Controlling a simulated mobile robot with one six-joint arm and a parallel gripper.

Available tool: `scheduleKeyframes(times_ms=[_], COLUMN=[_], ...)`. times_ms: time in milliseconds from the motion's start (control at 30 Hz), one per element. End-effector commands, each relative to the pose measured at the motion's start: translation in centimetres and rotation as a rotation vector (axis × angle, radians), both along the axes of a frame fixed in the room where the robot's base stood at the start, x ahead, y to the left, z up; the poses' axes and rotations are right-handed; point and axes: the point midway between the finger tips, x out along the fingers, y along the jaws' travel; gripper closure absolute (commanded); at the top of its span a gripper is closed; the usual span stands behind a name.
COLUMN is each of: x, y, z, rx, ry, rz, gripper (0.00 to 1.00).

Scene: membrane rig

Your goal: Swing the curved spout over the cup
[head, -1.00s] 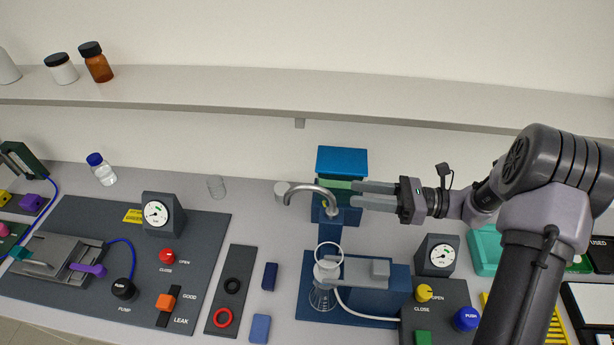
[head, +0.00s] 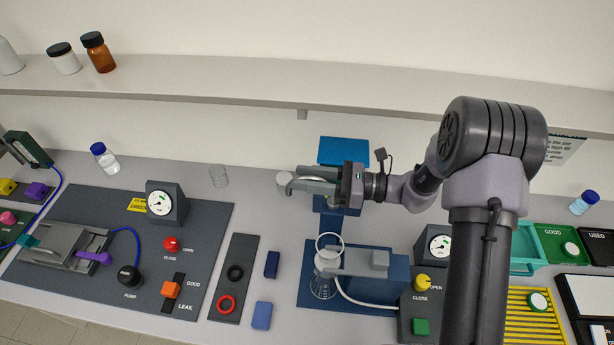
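The curved grey spout (head: 289,188) is mostly hidden behind my gripper. Its bent outer end shows just left of my fingertips and points left, away from the cup. A clear cup with a white rim (head: 329,240) sits above a glass flask (head: 322,285), in front of the spout's blue stand (head: 331,228). My gripper (head: 302,179) is at the spout, behind and above the cup. Its two fingers point left and look apart, one behind the other. Whether they touch the spout cannot be told.
A blue box (head: 343,151) stands behind my gripper. A small pale cylinder (head: 284,177) is just left of the fingertips. The shelf (head: 250,82) runs above. A gauge box (head: 434,245) is right of the cup.

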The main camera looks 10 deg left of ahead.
Motion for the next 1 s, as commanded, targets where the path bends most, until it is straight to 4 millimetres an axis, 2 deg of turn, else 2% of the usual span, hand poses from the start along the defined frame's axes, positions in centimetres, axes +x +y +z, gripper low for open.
scheduleKeyframes(times_ms=[33, 167, 1000], x=[0.00, -0.01, -0.10], y=[-0.01, -0.02, -0.03], z=[0.01, 0.00, -0.09], rx=[0.000, 0.000, -0.002], ry=[0.000, 0.000, 0.003], rz=[0.000, 0.000, 0.002], gripper=[0.74, 0.99, 1.00])
